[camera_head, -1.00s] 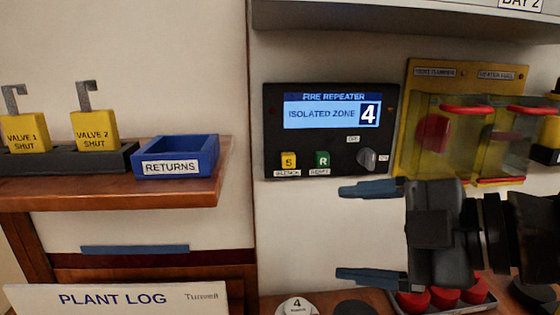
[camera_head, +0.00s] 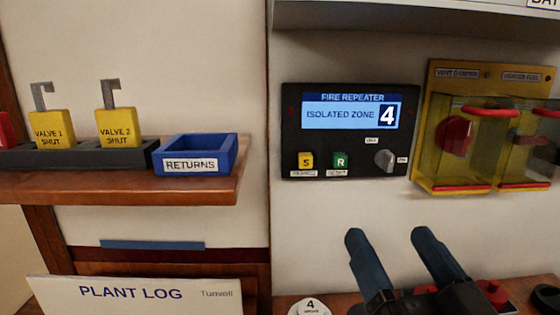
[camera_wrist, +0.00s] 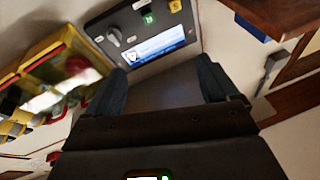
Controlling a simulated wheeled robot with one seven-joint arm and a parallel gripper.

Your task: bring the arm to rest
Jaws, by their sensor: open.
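My gripper (camera_head: 398,262) is low in the head view, below the fire repeater panel, with its two blue fingers pointing up and spread apart. Nothing is between them. In the wrist view the fingers of my gripper (camera_wrist: 162,88) frame bare wall, with the panel beyond. The fire repeater (camera_head: 344,131) is a black panel on the wall whose screen reads "ISOLATED ZONE 4". It also shows tilted in the wrist view (camera_wrist: 100,27). My gripper is apart from it.
A yellow board (camera_head: 432,128) with clear covers is right of the panel. A blue RETURNS tray (camera_head: 190,166) and yellow valve tags (camera_head: 118,126) are on the left wooden shelf (camera_head: 110,190). Red items and a round "4" disc (camera_head: 310,307) lie on the lower shelf.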

